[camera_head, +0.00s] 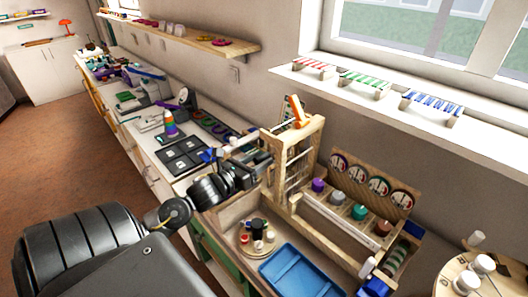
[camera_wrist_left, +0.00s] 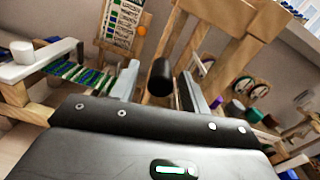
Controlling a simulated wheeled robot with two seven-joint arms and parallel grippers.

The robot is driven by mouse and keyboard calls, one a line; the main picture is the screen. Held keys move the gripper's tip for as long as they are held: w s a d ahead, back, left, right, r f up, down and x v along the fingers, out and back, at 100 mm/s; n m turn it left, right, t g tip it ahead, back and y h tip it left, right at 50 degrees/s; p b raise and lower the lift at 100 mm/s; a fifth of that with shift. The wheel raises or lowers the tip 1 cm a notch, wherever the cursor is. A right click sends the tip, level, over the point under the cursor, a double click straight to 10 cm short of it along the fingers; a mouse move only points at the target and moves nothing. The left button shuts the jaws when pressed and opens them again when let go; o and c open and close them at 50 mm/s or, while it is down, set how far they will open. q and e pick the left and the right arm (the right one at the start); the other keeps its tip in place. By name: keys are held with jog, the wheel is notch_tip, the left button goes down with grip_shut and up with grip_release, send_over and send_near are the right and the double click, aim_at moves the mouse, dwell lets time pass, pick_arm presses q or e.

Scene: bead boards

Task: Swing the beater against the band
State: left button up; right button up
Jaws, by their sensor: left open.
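A wooden loom-like frame (camera_head: 308,150) stands on the bench, and its pale uprights also show in the left wrist view (camera_wrist_left: 235,22). I cannot tell for certain which part is the beater. A black cylinder, perhaps its handle (camera_wrist_left: 160,77), shows between my finger lines in the left wrist view. A blue-green striped band (camera_wrist_left: 68,72) lies across a wooden support at left there. My left gripper (camera_head: 258,150) is open beside the frame's left side; its fingers (camera_wrist_left: 158,88) are apart. Contact with the cylinder is unclear. My right gripper is not visible.
A blue tray (camera_head: 300,272) and a round wooden tray (camera_head: 257,240) lie in front. A panel of round dials (camera_head: 372,182) stands behind several coloured knobs. A pattern card (camera_wrist_left: 122,22) stands behind the band. A round board (camera_head: 487,278) is at lower right.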

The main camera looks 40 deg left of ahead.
aim_at(265, 156)
pick_arm(q)
jog(key=shift+w+d+p, duration=0.1)
jog(key=shift+w+p, duration=0.25)
jog(key=shift+w, duration=1.2)
grip_shut()
